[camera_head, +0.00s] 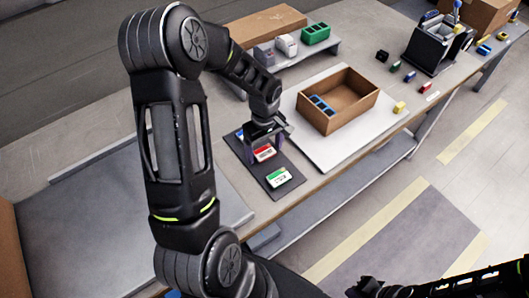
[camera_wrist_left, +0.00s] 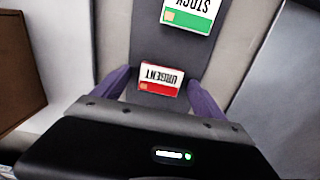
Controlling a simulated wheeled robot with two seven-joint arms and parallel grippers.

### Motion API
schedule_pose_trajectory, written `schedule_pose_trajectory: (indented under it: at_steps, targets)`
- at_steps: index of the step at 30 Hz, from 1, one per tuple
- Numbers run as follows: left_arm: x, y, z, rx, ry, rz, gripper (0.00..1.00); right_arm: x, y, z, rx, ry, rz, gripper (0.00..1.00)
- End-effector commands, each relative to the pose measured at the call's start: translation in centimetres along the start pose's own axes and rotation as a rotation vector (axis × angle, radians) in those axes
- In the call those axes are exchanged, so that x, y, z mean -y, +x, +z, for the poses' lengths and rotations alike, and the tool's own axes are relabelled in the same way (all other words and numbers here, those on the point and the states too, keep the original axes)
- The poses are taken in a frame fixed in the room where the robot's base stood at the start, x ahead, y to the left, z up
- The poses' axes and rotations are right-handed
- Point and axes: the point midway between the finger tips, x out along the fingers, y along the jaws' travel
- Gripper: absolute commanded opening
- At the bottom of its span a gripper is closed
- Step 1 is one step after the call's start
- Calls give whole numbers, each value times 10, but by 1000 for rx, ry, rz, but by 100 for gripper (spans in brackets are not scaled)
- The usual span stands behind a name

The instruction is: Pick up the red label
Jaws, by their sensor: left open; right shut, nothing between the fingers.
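The red label (camera_head: 265,154), a small card with a red band, lies on the dark mat (camera_head: 262,177) between a green label (camera_head: 278,178) and a partly hidden blue one (camera_head: 240,134). In the left wrist view the red label (camera_wrist_left: 158,79) reads "URGENT", and the green label (camera_wrist_left: 190,13) reads "STOCK". My left gripper (camera_head: 264,143) points down over the red label. Its open purple fingers (camera_wrist_left: 158,90) show on either side of the card, with nothing held. Whether they touch it I cannot tell. My right gripper (camera_head: 368,288) is low at the bottom right, shut and empty, away from the table.
An open cardboard box (camera_head: 352,103) with blue items inside stands on a white board (camera_head: 322,150) right of the mat. A low shelf (camera_head: 290,62) with a green bin (camera_head: 316,34) is behind. A dark holder (camera_head: 433,50) and small coloured blocks sit further right.

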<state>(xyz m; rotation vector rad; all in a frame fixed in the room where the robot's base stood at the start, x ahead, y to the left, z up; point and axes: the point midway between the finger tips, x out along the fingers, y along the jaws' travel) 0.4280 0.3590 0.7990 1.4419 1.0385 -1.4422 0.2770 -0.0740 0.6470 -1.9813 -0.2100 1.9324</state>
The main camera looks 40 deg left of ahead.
Motion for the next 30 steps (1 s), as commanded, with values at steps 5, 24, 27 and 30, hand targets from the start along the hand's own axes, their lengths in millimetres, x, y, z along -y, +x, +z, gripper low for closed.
schedule_pose_trajectory:
  at_steps: [5,24,27,30]
  targets:
    - [0,0,0,0,0,0,74,0,0,0,0,0,0,0]
    - [0,0,0,0,0,0,21,0,0,0,0,0,0,0]
    - [0,0,0,0,0,0,13,0,0,0,0,0,0,0]
    - [0,0,0,0,0,0,7,0,0,0,0,0,0,0]
